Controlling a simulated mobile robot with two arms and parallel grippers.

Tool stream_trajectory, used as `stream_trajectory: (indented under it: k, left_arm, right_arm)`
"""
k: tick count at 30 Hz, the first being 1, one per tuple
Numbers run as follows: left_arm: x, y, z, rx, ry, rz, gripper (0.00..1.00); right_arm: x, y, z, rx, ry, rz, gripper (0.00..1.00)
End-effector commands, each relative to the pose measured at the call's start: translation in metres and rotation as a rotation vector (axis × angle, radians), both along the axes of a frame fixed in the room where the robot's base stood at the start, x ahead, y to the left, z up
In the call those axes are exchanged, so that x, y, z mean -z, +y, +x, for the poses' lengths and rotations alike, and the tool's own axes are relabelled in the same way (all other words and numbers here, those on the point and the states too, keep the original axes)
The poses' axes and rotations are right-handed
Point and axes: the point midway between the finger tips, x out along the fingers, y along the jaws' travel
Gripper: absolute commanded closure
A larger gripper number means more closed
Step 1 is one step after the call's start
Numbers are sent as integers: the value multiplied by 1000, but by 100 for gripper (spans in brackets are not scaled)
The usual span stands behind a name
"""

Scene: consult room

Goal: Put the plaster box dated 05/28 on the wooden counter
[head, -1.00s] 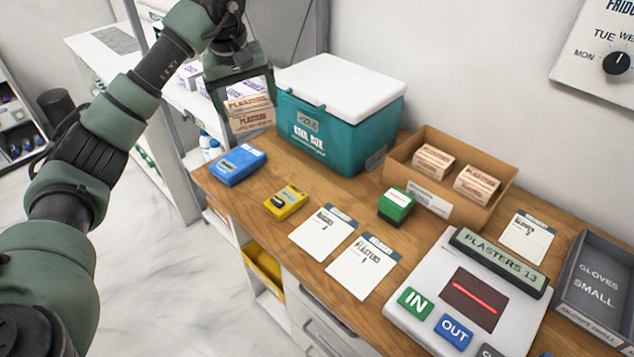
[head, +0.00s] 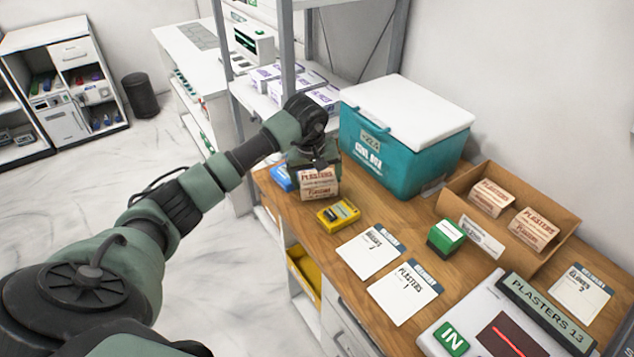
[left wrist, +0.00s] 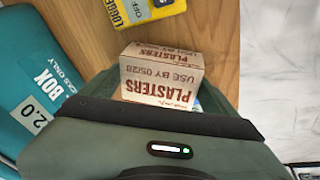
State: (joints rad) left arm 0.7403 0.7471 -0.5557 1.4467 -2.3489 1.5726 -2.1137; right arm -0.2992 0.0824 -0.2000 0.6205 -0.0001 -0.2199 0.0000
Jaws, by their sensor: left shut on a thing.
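The plaster box (head: 317,183) is a small cream carton with red-brown print. In the left wrist view the box (left wrist: 160,75) reads "PLASTERS USE BY 05/28", upside down. My left gripper (head: 316,168) is shut on it, with the box at the far left end of the wooden counter (head: 325,240), beside the yellow logger and in front of the teal cool box. I cannot tell whether the box touches the counter. My right gripper is not in view.
A blue device (head: 282,178) sits partly behind my gripper. The yellow logger (head: 338,214) is close to the held box. The teal cool box (head: 395,140) stands behind. A cardboard tray (head: 480,237) with two plaster boxes, a green block (head: 446,236) and cards (head: 370,252) lie rightward.

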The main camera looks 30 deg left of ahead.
Motion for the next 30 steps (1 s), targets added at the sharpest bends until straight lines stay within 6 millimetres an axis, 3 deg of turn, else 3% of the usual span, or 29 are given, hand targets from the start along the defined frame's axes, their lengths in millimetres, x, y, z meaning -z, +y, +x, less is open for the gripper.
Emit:
stream_trajectory:
  k: [5,15,16,17,25,30]
  left_arm:
    - [23,-1,0,-1,1,-2,52]
    - [28,0,0,0,-1,1,52]
    - [28,0,0,0,-1,1,8]
    - [26,0,0,0,-1,1,0]
    - [25,-1,0,0,1,-1,0]
    - [9,-1,-2,1,-5,1,0]
  right_arm:
    - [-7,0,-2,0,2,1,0]
    - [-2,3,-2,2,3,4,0]
    - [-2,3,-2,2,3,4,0]
    - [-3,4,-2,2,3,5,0]
    - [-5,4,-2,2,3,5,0]
    - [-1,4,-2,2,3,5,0]
